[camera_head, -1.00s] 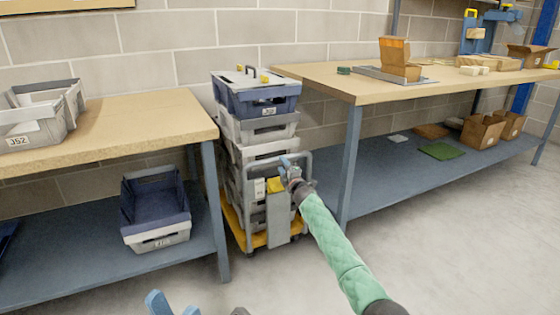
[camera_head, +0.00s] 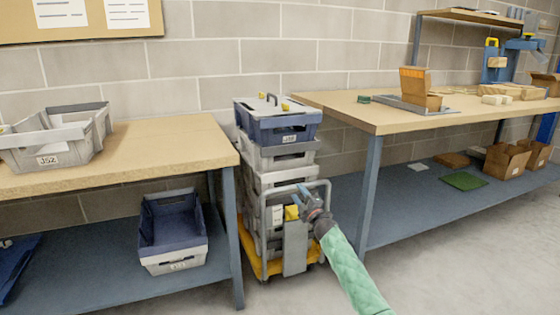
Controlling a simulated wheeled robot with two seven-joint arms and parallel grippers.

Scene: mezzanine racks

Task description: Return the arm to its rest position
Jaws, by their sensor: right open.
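My right arm, in a green quilted sleeve, comes in from the bottom of the head view and reaches up toward the stack of totes. My right gripper (camera_head: 308,197) is open and appears empty. In the picture it lies in front of the stack of grey totes (camera_head: 281,155) on a yellow-decked cart (camera_head: 255,250). I cannot tell how far it is from the cart's handle. A blue lidded tote (camera_head: 277,126) sits on top of the stack. My left gripper is not in view.
A wooden-topped bench (camera_head: 150,150) stands left, with grey totes (camera_head: 50,140) on top and a blue-grey tote (camera_head: 172,232) on its lower shelf. A longer bench (camera_head: 400,118) stands right, with an open cardboard box (camera_head: 420,88). Grey floor (camera_head: 450,260) is clear at front right.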

